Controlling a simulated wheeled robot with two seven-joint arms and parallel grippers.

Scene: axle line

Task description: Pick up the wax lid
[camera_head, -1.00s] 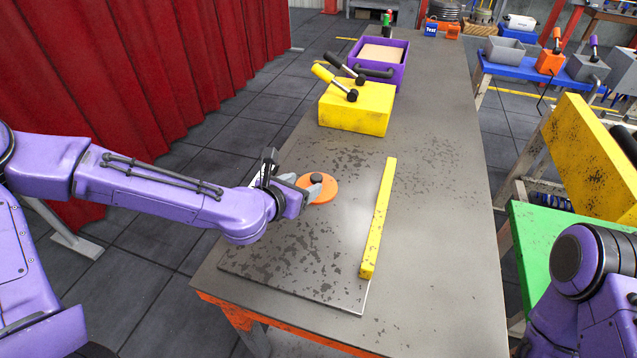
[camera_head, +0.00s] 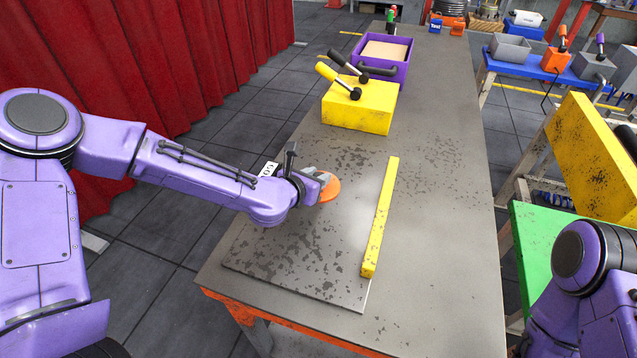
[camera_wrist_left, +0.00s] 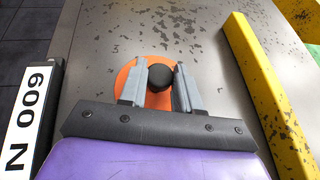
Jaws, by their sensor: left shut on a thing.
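The wax lid (camera_head: 331,191) is an orange disc with a black knob on top, over the speckled grey plate on the table. In the left wrist view the lid (camera_wrist_left: 125,76) shows around and between the fingers. My left gripper (camera_head: 321,182) is at the lid, shut on it by its black knob (camera_wrist_left: 160,79), with one grey finger on each side. In the head view the gripper hides the knob and the lid's left part. I cannot tell whether the lid touches the plate. My right gripper is out of view.
A yellow bar (camera_head: 380,218) lies along the plate's right edge. A yellow box with levers (camera_head: 357,112) and a purple bin (camera_head: 384,50) stand farther back on the table. The table (camera_head: 440,200) right of the bar is clear.

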